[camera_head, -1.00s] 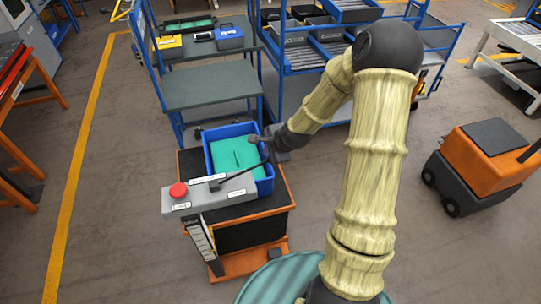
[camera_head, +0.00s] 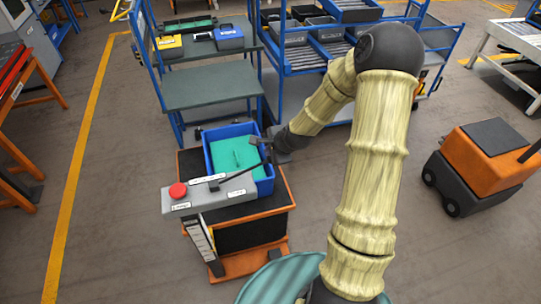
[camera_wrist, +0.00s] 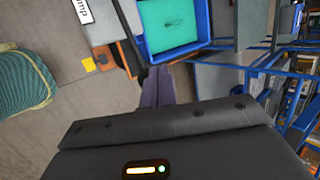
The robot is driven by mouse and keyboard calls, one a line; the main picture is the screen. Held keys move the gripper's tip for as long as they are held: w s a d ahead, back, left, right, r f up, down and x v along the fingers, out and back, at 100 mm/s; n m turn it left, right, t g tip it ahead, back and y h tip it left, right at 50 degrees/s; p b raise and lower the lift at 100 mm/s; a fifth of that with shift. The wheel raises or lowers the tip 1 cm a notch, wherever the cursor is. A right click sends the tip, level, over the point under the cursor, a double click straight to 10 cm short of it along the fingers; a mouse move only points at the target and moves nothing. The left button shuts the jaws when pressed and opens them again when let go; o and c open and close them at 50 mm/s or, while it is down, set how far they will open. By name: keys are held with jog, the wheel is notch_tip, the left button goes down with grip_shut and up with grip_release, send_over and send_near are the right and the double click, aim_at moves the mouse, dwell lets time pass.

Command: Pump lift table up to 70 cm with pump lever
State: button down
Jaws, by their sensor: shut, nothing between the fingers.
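The lift table (camera_head: 228,262) is an orange and black unit left of my arm in the head view. A blue bin (camera_head: 262,187) with a green bottom sits on its top. Its grey control panel (camera_head: 218,195) has a red button (camera_head: 177,190). The dark pump lever (camera_head: 237,174) slants up and right from the panel toward my gripper. In the wrist view a dark bar (camera_wrist: 126,32), which looks like the lever, runs beside a "Pump" label (camera_wrist: 82,10). My gripper (camera_wrist: 158,88) is shut and empty, close to this bar; I cannot tell whether they touch.
A blue-framed shelf cart (camera_head: 205,88) and a rack with grey bins (camera_head: 300,58) stand behind the table. An orange and black wheeled unit (camera_head: 485,160) is at the right. Open floor with a yellow line (camera_head: 80,150) lies at the left.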

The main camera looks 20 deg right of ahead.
jog(key=shift+d+f+b, duration=0.25)
jog(key=shift+f+b, duration=0.2)
jog(key=shift+f, duration=0.25)
jog(key=shift+d+f+b, duration=0.3)
jog(key=shift+f+b, duration=0.1)
jog(key=shift+f, duration=0.3)
jog(key=shift+d+f+b, duration=0.25)
jog(key=shift+f+b, duration=0.2)
jog(key=shift+f, duration=0.25)
dwell(2.5)
jog(key=shift+w+d+f, duration=0.1)
jog(key=shift+w+f, duration=0.05)
jog(key=shift+f, duration=0.05)
jog(key=shift+d+f, duration=0.1)
jog(key=shift+d, duration=0.05)
dwell(0.3)
jog(key=shift+s+a+f+b, duration=0.2)
jog(key=shift+s+a+b, duration=0.05)
jog(key=shift+a+b, duration=0.05)
jog(key=shift+d+f, duration=0.2)
jog(key=shift+d, duration=0.1)
jog(key=shift+w+d+f, duration=0.1)
jog(key=shift+w+f, duration=0.05)
jog(key=shift+w, duration=0.05)
dwell(0.5)
jog(key=shift+s, duration=0.1)
dwell(0.4)
